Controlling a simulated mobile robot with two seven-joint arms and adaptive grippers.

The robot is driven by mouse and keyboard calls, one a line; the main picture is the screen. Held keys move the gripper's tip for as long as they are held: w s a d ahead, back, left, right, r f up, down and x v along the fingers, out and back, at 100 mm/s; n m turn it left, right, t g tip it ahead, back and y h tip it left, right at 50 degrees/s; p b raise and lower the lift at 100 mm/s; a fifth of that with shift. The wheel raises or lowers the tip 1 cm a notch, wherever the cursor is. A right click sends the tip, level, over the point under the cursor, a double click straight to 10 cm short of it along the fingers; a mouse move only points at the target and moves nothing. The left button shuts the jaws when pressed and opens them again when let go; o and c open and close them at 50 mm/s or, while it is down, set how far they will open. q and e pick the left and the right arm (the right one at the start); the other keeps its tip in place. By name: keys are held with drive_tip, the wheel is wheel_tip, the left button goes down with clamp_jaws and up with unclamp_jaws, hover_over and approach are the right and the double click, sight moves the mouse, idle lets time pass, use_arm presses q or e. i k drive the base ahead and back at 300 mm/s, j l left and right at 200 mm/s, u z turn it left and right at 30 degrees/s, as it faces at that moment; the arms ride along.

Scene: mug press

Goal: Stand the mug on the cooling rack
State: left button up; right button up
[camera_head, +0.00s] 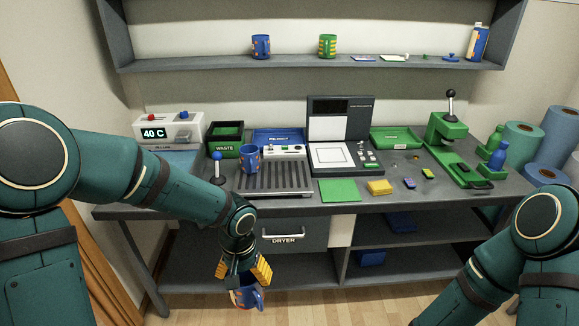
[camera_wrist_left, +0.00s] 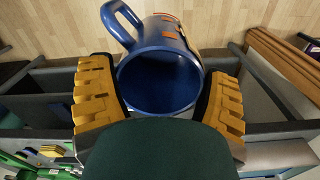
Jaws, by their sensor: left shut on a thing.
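My left gripper (camera_head: 242,271) is shut on a blue mug (camera_head: 247,297) with orange marks, low in front of the bench, below worktop height. In the left wrist view the mug (camera_wrist_left: 158,80) lies between the orange finger pads, its open mouth towards the camera and its handle at the upper left. The cooling rack (camera_head: 280,180), a grey slatted grid, is on the worktop above and behind the gripper. Another blue mug (camera_head: 250,158) stands at the rack's back left. My right gripper is out of view; only part of that arm shows.
A green mat (camera_head: 339,190) and yellow block (camera_head: 380,187) lie to the right. The dryer drawer (camera_head: 290,235) is under the worktop. More mugs stand on the upper shelf (camera_head: 300,66).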

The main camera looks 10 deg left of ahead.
sight(291, 182)
drive_tip(key=i+l, duration=0.2)
drive_tip(key=i, duration=0.2)
drive_tip(key=i+l, duration=0.2)
drive_tip(key=i, duration=0.25)
